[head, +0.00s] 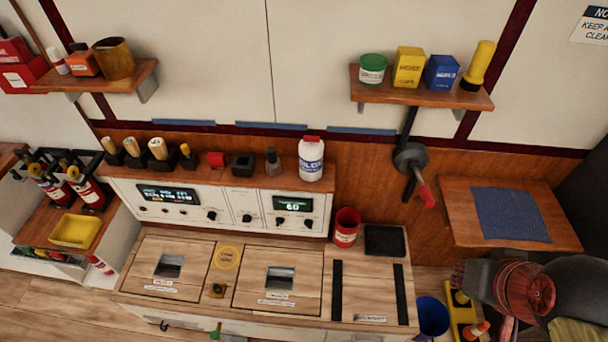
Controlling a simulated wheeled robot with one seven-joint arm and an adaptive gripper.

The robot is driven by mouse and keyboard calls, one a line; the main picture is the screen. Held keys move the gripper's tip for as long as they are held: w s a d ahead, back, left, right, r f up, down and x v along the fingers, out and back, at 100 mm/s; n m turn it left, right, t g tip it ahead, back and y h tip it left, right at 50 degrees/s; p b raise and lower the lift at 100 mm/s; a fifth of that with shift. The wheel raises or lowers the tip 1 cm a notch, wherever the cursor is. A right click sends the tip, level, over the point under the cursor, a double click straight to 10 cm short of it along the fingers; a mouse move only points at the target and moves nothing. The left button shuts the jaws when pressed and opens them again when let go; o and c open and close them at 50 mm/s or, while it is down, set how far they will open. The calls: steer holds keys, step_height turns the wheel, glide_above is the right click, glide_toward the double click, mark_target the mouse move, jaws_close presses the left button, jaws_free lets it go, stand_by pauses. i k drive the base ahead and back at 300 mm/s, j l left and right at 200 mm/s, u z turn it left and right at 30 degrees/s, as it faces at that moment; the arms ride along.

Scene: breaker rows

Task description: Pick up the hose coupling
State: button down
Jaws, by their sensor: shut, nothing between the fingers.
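A yellow box (408,67) with dark lettering that seems to begin with "HOSE" stands upright on the right wall shelf (434,96). It is between a green-lidded white tub (373,69) and a blue box (441,72); I take it for the hose coupling. My arm enters at the lower right. My gripper (461,276) appears at its dark left end, low and well away from the shelf. It is shut and empty; its fingertips are hard to make out.
A yellow flashlight (480,65) stands at the shelf's right end. Below the shelf is a wall lever with a red handle (425,196). A side table (460,213) with a blue mat stands at right.

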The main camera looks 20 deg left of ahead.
mark_target(272, 161)
steer(key=u, duration=1.65)
